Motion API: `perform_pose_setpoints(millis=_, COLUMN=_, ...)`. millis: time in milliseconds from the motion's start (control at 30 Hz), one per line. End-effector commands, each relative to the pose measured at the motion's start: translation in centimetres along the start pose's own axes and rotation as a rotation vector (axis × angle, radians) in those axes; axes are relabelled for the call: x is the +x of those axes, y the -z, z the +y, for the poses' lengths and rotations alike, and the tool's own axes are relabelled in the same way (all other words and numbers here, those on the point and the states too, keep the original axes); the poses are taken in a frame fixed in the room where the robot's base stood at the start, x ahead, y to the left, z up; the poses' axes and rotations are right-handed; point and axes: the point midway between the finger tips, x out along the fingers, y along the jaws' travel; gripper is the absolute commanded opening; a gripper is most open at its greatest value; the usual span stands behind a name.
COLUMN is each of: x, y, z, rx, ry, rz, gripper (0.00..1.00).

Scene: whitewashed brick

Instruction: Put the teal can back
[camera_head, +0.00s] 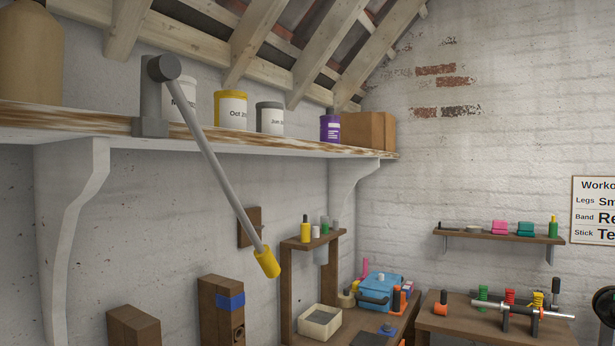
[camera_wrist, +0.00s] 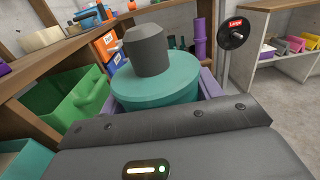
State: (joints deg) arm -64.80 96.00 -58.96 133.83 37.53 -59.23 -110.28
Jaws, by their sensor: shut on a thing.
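The teal can (camera_wrist: 185,72), with a dark grey top (camera_wrist: 147,50), is close in front of the wrist camera. Purple finger parts show on both sides of it, and my gripper (camera_wrist: 160,88) is shut on it. The can's lower part is hidden behind the dark gripper body. Neither my gripper nor the held can can be made out in the head view.
In the wrist view, a green bin (camera_wrist: 52,100) stands left, and a black disc (camera_wrist: 232,29) hangs on a post. In the head view, a grey lever (camera_head: 213,160) with a yellow end hangs from a high shelf (camera_head: 75,122). A workbench (camera_head: 345,333) stands below.

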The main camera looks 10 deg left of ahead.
Motion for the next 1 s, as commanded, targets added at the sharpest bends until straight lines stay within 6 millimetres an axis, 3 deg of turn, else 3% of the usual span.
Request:
perform_pose_setpoints(millis=267, x=0.0, y=-3.9, z=0.0, rx=0.001, ry=-0.001, rz=-0.004, gripper=0.22)
perform_pose_setpoints(millis=1000, x=0.0, y=-18.7, z=0.0, rx=0.001, ry=-0.001, rz=-0.003, gripper=0.22)
